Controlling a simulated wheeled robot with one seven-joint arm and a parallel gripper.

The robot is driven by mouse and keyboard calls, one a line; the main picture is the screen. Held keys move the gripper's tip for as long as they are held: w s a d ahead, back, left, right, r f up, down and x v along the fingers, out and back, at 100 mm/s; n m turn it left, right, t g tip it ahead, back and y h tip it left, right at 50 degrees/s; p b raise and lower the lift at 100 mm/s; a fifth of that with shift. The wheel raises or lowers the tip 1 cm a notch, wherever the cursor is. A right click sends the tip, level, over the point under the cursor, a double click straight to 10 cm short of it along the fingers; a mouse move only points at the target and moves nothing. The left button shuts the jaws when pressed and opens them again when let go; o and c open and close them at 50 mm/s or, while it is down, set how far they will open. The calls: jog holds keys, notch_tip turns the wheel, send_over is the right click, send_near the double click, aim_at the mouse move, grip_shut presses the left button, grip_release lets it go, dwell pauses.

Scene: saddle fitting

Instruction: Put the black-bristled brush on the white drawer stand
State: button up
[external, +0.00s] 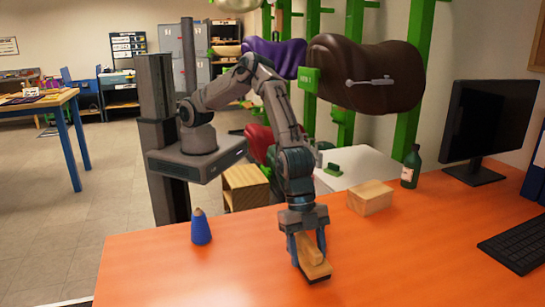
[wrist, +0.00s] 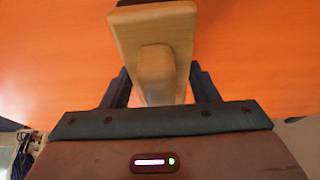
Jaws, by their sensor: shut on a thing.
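My gripper (external: 308,248) points down over the orange table and is shut on a wooden brush (external: 315,268). The brush has a pale wooden body with a raised grip, and a dark strip shows along its lower edge. It is at or just above the tabletop; I cannot tell whether it touches.
On the orange table (external: 420,270) are a blue cone-like object (external: 201,228), a wooden block (external: 370,197), a green bottle (external: 411,167), a monitor (external: 490,122) and a keyboard (external: 520,243). An open wooden box (external: 246,186) is behind the table. Saddles (external: 368,75) hang on green posts.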

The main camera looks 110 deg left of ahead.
jog(key=shift+f, duration=1.2)
jog(key=shift+f, duration=0.25)
jog(key=o, duration=1.1)
jog(key=shift+c, duration=0.2)
jog(key=shift+r, duration=0.1)
